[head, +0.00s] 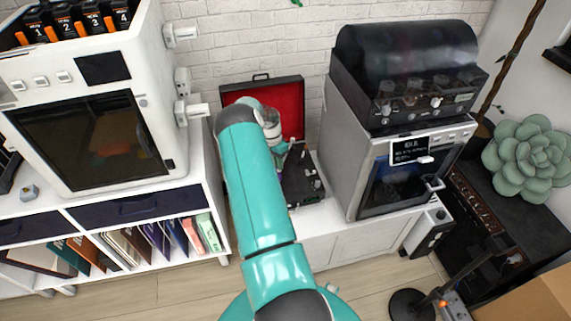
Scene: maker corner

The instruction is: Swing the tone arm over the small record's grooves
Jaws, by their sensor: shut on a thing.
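The record player is an open black case; its lid with red lining (284,98) stands up against the brick wall, and its dark deck (308,187) lies on the white cabinet. My teal arm crosses the picture and covers the left part of the player. My gripper (289,168) is small and partly hidden at the arm's far end, low over the deck. It is shut on the tone arm, whose outline is too small and dark to make out. The small record and its grooves are hidden behind my arm.
A white machine (160,110) with a dark window stands close on the left. A grey machine (345,150) with a black-hooded unit (405,65) on top stands close on the right. Shelves of books (150,240) are at lower left. A black stand (412,303) is at lower right.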

